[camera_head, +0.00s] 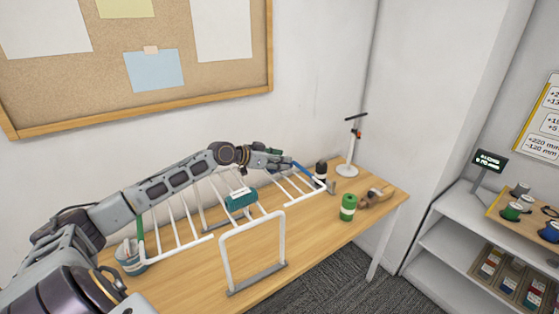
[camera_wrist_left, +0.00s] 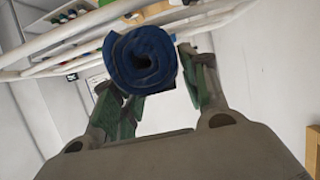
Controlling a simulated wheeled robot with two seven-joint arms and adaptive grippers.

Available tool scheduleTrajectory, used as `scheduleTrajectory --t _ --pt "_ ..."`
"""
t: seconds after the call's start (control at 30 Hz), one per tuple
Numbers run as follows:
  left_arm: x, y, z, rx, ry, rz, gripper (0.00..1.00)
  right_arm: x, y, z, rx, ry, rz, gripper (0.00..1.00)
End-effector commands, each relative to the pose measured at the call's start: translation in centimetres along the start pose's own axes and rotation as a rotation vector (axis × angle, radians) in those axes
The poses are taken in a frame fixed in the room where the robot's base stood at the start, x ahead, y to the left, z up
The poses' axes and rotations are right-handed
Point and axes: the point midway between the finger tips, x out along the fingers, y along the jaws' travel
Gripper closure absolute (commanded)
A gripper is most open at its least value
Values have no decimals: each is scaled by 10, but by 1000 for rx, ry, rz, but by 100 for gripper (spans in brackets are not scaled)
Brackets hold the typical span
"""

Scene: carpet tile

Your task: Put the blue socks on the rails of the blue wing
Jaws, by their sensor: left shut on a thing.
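A white drying rack (camera_head: 253,250) stands on the wooden table. Its right wing (camera_head: 297,185) has white rails and a blue edge (camera_head: 306,172); its left wing (camera_head: 174,228) has a green edge. My left gripper (camera_head: 284,163) is over the blue-edged wing, at its far side. In the left wrist view, my left gripper (camera_wrist_left: 160,85) is shut on a rolled pair of blue socks (camera_wrist_left: 142,60), with white rails (camera_wrist_left: 60,58) close behind. The socks are hard to make out in the head view. I cannot tell whether they touch the rails. My right gripper is not in view.
A teal block (camera_head: 241,199) is at the rack's middle. A green roll (camera_head: 348,207), a dark bottle-like object (camera_head: 321,172), a wooden object (camera_head: 376,196) and a white stand (camera_head: 348,166) are on the right. Shelves (camera_head: 455,245) stand farther right.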

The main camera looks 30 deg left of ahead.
Motion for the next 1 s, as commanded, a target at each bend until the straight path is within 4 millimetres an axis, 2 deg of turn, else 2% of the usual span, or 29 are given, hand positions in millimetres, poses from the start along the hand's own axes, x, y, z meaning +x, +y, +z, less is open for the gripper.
scheduleTrajectory --t 0.2,0.23,0.37,1.0 --pt "2 0 4 0 0 0 80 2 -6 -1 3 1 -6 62" --pt "2 0 4 0 0 0 52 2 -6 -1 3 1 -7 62" --pt "2 0 4 0 0 0 35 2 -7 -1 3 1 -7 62" --pt "-3 0 0 -1 -1 -1 34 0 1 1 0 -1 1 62"
